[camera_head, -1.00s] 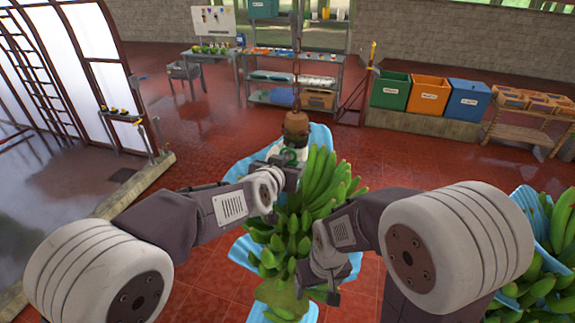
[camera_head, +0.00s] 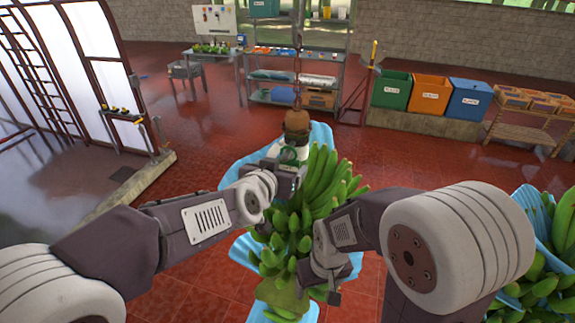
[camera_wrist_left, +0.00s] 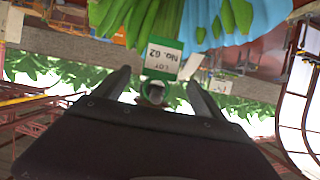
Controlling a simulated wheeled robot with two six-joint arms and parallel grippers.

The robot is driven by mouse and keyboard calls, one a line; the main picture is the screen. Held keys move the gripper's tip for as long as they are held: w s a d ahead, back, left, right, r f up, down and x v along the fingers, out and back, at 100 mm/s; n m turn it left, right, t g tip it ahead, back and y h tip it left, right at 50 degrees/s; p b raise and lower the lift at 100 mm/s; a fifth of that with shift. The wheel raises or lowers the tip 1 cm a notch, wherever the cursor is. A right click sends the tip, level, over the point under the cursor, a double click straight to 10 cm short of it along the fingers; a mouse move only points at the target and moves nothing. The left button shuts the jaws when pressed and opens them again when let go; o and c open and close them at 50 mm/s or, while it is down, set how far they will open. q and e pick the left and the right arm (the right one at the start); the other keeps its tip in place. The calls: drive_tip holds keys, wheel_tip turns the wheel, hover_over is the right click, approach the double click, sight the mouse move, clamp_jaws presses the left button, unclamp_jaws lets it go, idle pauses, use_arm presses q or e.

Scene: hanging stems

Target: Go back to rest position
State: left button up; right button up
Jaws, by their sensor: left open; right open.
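A green banana bunch (camera_head: 322,185) hangs in front of me, with blue sheeting (camera_head: 320,137) behind and around it. My left gripper (camera_head: 290,168) is at the top left of the bunch, near a green ring at the stem. In the left wrist view its two fingers (camera_wrist_left: 160,95) are apart. A green-and-white lot tag (camera_wrist_left: 163,58) and its green ring show beyond and between them; I cannot tell whether they touch. My right gripper (camera_head: 328,290) is low, in front of the bunch's lower right side; its fingers are small and partly hidden.
Another banana bunch (camera_head: 540,270) with blue sheeting is at the right edge, close to my right arm. Green, orange (camera_head: 430,94) and blue bins stand behind on a ledge. Shelves (camera_head: 300,80) stand at the back. Red floor (camera_head: 420,155) is clear between.

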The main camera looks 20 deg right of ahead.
use_arm(q)
drive_tip(key=v, duration=0.4)
drive_tip(key=shift+s+a, duration=0.1)
drive_tip(key=shift+s, duration=0.05)
drive_tip(key=s+a+f+n+g+y, duration=0.1)
drive_tip(key=a+f+n+g+y, duration=0.25)
drive_tip(key=a+f, duration=1.1)
drive_tip(key=s+a+f+n+g+y, duration=0.1)
drive_tip(key=s+a+f+g+y, duration=0.1)
drive_tip(key=s+a+f, duration=0.45)
drive_tip(key=s+a+f+n+g+y, duration=0.15)
drive_tip(key=s+a, duration=0.25)
drive_tip(key=a, duration=0.5)
drive_tip(key=s+f+g+b, duration=0.1)
drive_tip(key=s+f+b, duration=0.1)
drive_tip(key=f+b, duration=0.9)
drive_tip(key=s+f+n+g+b, duration=0.1)
drive_tip(key=s+f+g+b, duration=0.1)
drive_tip(key=f+b, duration=0.9)
drive_tip(key=shift+s+a+f, duration=0.2)
drive_tip(key=shift+s+f, duration=0.4)
drive_tip(key=shift+f, duration=0.35)
